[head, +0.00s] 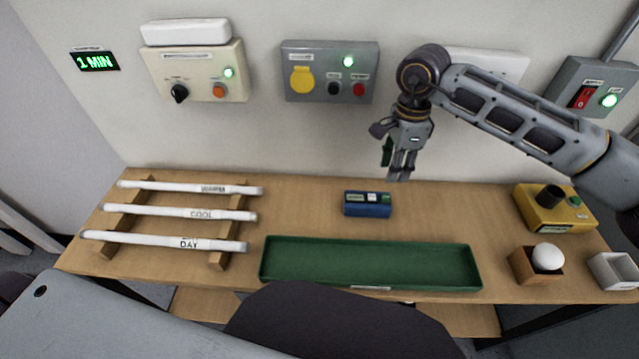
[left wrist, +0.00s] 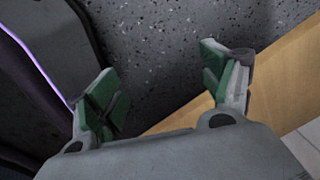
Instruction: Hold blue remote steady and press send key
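The small blue remote (head: 367,209) lies on the wooden table behind the green tray. Small green, white and blue patches show along its top; their labels are too small to read, so I cannot tell which key is send. My right gripper (head: 399,176) hangs fingers down above the back of the table, behind and to the right of the remote and apart from it. Its fingers look close together, but their spacing is unclear. My left gripper (left wrist: 158,72) is open and empty in the left wrist view, with green pads on both fingers. It is outside the head view.
A green tray (head: 370,285) lies in front of the remote. White labelled tubes (head: 190,213) rest on a wooden rack at left. A yellow box (head: 556,213), a wooden block with a white ball (head: 547,257) and a white cup stand at right. Control boxes (head: 328,72) line the wall.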

